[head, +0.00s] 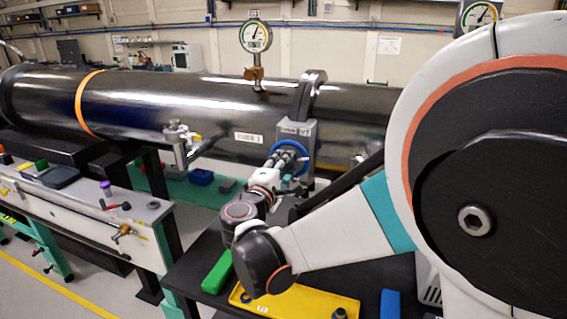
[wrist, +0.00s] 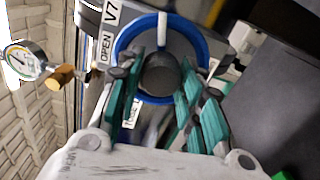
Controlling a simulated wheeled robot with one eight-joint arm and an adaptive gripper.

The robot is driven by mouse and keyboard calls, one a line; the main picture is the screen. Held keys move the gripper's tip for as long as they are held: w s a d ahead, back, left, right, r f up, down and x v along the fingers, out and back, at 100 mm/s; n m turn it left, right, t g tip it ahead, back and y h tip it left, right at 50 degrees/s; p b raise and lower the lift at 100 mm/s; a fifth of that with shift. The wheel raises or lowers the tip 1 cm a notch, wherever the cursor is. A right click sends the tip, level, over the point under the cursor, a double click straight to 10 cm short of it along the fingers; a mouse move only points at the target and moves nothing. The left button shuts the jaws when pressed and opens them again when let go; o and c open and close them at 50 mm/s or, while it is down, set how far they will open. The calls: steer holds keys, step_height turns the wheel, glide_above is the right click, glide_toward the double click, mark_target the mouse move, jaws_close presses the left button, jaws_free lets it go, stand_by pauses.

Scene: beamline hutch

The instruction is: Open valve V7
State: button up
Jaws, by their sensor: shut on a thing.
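Valve V7's blue handwheel (wrist: 201,40) faces me in the wrist view, with a pale spoke and a dark round hub (wrist: 160,74). It also shows in the head view as a blue ring (head: 303,152) on a grey valve body (head: 297,130) by the pipe flange. My gripper (wrist: 160,103) has its teal-padded fingers on either side of the hub, shut on the handwheel; the exact contact is partly hidden. In the head view my gripper (head: 280,163) reaches the wheel. A label reading V7 (wrist: 117,72) and OPEN (wrist: 107,42) is left of the wheel.
A large dark pipe (head: 200,115) runs behind, with a gauge (head: 256,37) on top. A bench (head: 90,205) with small handles stands left. A yellow tray (head: 335,300) and green block (head: 217,272) lie on the dark table below my arm.

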steer(key=shift+s+f+n, duration=0.1)
steer(key=shift+f+n, duration=0.05)
steer(key=shift+n, duration=3.4)
steer(key=shift+f+n, duration=0.1)
steer(key=shift+n, duration=3.45)
steer(key=shift+d+n, duration=0.1)
steer(key=shift+n, duration=0.2)
steer(key=o, duration=1.1)
steer(key=shift+c, duration=0.2)
